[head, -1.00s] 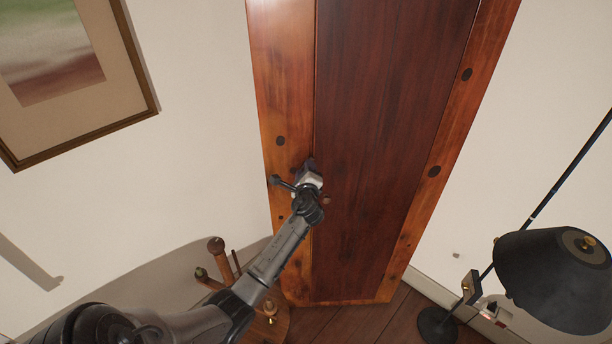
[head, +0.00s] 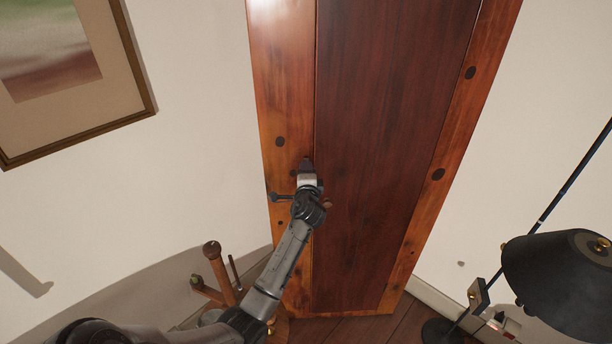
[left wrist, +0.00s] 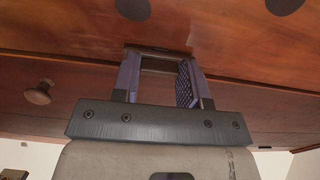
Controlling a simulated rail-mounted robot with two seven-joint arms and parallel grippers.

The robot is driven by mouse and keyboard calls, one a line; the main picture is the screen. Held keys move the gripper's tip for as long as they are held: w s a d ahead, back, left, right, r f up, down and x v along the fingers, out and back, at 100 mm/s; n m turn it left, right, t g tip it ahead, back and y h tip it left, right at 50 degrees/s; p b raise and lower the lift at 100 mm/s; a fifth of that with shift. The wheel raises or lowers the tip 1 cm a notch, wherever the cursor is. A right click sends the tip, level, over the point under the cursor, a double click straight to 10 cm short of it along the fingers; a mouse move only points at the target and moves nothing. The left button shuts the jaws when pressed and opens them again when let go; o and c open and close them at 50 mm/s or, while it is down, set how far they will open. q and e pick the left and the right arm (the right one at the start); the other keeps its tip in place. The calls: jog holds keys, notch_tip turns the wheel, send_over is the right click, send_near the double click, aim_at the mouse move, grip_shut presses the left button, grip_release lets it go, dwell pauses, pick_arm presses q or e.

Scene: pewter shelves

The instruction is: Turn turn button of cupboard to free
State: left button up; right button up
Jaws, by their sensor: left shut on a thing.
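The tall red-brown wooden cupboard (head: 390,130) fills the middle of the head view, with a lighter orange frame around its dark door. My left gripper (head: 307,168) is at the inner edge of the cupboard's left frame strip, its fingers pointing at the wood. In the left wrist view, its purple-padded fingers (left wrist: 160,60) are shut on the turn button (left wrist: 161,48), a small wooden piece between the tips. The gripper mostly hides the button, and its exact angle is hard to tell. A round wooden knob (left wrist: 38,93) sits beside the gripper. My right gripper is in neither view.
A black floor lamp (head: 560,275) stands at the lower right. A wooden stand with pegs (head: 215,270) is at the lower left, near my left arm. A framed picture (head: 75,80) hangs on the left wall. The space before the upper door is clear.

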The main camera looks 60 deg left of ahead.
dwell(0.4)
pick_arm(q)
jog(key=o, duration=0.9)
jog(key=b+v, duration=0.1)
jog(key=v, duration=1.3)
jog(key=shift+n, duration=0.3)
